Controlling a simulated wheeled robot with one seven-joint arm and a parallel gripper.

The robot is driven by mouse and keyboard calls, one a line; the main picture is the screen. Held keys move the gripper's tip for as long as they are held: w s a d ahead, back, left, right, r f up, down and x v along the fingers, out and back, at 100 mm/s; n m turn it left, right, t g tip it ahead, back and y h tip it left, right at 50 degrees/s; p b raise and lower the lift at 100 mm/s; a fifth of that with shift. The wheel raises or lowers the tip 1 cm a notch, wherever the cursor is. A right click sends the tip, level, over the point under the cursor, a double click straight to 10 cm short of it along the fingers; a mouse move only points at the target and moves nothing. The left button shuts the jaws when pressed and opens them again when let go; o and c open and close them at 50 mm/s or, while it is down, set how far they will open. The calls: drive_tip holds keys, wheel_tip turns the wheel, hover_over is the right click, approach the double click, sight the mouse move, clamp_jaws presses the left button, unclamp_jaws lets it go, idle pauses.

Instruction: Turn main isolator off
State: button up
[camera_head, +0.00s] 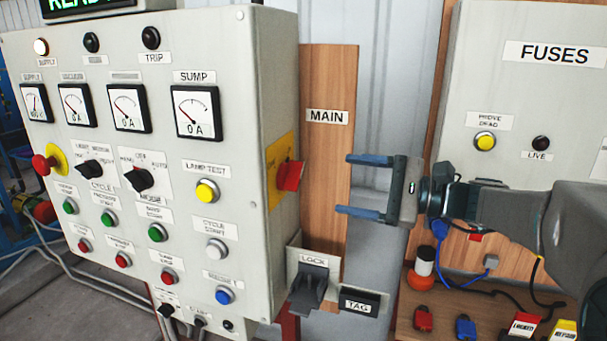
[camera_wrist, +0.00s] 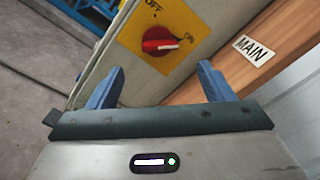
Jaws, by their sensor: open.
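The main isolator is a red rotary handle (camera_head: 290,176) on a yellow plate (camera_head: 277,170) on the right side of the grey control cabinet. In the wrist view the red handle (camera_wrist: 160,44) lies close to level, its white mark toward ON; OFF is printed at the upper left of the yellow plate (camera_wrist: 133,38). My gripper (camera_head: 350,184) is open and empty, to the right of the handle and apart from it, fingers pointing at it. In the wrist view my gripper's (camera_wrist: 160,78) two blue fingers stand either side of and below the handle.
A wooden board with a MAIN label (camera_head: 327,116) stands behind the handle. A lock bracket (camera_head: 310,278) and TAG holder (camera_head: 360,302) sit below. The fuse box (camera_head: 530,90) is at right, above a shelf with padlocks (camera_head: 423,318). Cabinet buttons (camera_head: 206,192) face left of the handle.

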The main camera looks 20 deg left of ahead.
sight(300, 177)
drive_tip(key=a, duration=0.3)
drive_tip(key=a+p, duration=0.1)
drive_tip(key=a, duration=0.6)
drive_tip(key=shift+w+p, duration=0.35)
drive_tip(key=shift+w, duration=0.05)
drive_tip(key=shift+c, duration=0.3)
drive_tip(key=c, duration=0.9)
